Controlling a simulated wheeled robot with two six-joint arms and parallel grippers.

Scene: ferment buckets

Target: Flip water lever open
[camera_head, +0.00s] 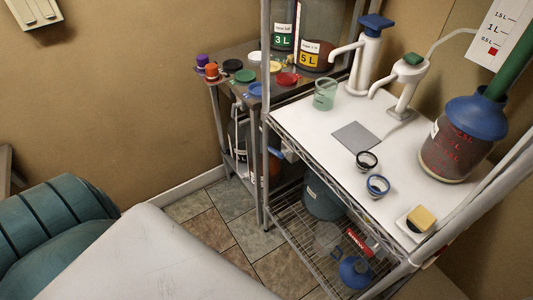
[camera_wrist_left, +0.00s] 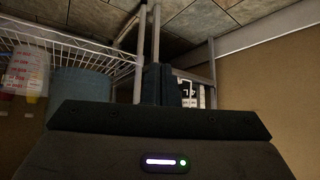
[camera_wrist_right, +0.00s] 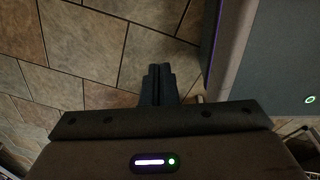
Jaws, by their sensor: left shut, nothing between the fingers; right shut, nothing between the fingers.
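Two white spouted dispensers stand at the back of the white shelf top (camera_head: 310,122): one with a blue top (camera_head: 375,25) and one with a green top (camera_head: 413,58). I cannot tell which of these tops, if either, is the water lever. My left gripper (camera_wrist_left: 163,84) shows in the left wrist view, its dark fingers shut and empty, near a wire shelf. My right gripper (camera_wrist_right: 159,84) shows in the right wrist view, also shut and empty, above the tiled floor. Neither gripper shows in the head view, so both are away from the dispensers.
A clear green-tinted cup (camera_head: 325,94), a grey pad (camera_head: 357,136), two small round rings, a sponge (camera_head: 421,218) and a large blue-topped jug (camera_head: 458,140) stand on the shelf top. Rack posts border it. A metal table with colored lids (camera_head: 288,79) stands left. Tiled floor (camera_head: 205,222) is partly clear.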

